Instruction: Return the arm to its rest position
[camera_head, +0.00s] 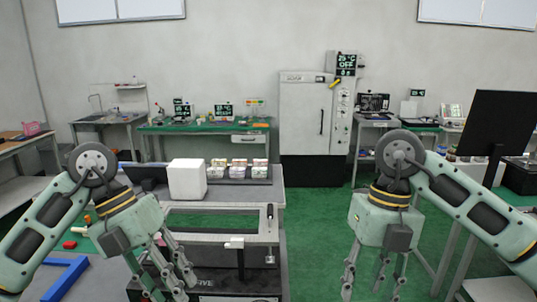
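My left arm comes in from the left edge, and its gripper (160,284) points down with its fingers spread, in front of the left side of the grey fixture table (272,180). My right arm comes in from the right edge. Its gripper (374,280) also points down, with fingers apart and nothing seen between them, over the green floor. A lever fixture (262,239) with a dark upright handle (270,214) stands between the two grippers. Neither gripper is seen to touch it. The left fingertips are partly cut off by the lower edge.
A white block (187,179) and a dark rack of small boxes (240,172) stand on the fixture table. A blue angled piece (62,277) lies at lower left. A tall white cabinet (307,115) stands at the back. A black monitor (497,123) is at right. Green floor (318,225) is clear between.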

